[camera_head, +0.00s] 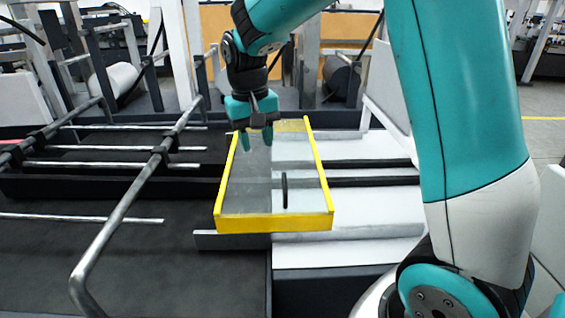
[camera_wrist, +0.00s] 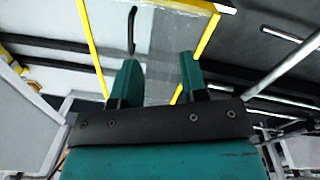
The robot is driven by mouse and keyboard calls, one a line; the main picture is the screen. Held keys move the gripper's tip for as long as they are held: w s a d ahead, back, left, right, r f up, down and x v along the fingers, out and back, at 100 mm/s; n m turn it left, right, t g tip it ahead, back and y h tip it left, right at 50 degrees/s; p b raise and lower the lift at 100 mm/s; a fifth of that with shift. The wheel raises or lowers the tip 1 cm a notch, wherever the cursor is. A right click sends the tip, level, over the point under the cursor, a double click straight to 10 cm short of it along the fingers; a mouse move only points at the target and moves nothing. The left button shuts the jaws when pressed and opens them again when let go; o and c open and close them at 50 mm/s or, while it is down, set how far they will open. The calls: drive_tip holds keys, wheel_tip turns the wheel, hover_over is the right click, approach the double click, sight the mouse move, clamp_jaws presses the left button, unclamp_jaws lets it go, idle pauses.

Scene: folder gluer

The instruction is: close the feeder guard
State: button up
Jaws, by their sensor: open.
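The feeder guard is a see-through panel in a yellow frame (camera_head: 275,222), in the middle of the head view. I cannot tell its exact tilt. A dark upright bar handle (camera_head: 285,190) is on the panel near its front edge. My gripper (camera_head: 257,138) is open and empty, pointing down over the back part of the guard, behind the handle and apart from it. In the wrist view, the handle (camera_wrist: 131,30) shows beyond the left fingertip of my gripper (camera_wrist: 160,60), and yellow frame bars (camera_wrist: 203,48) run on both sides.
A bent metal rail (camera_head: 130,195) and several thin rods lie left of the guard over a dark belt (camera_head: 60,255). Pale sheets or plates (camera_head: 375,200) lie to the right. Metal posts (camera_head: 187,50) and an orange-yellow panel (camera_head: 355,30) stand behind.

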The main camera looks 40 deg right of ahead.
drive_tip(key=w+d+m+g+h+p, duration=0.1)
drive_tip(key=w+d+m+p, duration=0.1)
drive_tip(key=w+d+m, duration=0.4)
drive_tip(key=n+p, duration=0.2)
drive_tip(key=p, duration=0.2)
approach(284, 183)
drive_tip(key=f, duration=0.3)
drive_tip(key=d+f, duration=0.1)
drive_tip(key=f, duration=0.1)
drive_tip(key=s+f, duration=0.1)
drive_tip(key=f, duration=0.2)
drive_tip(key=shift+d+f, duration=0.2)
drive_tip(key=shift+f, duration=0.1)
clamp_jaws()
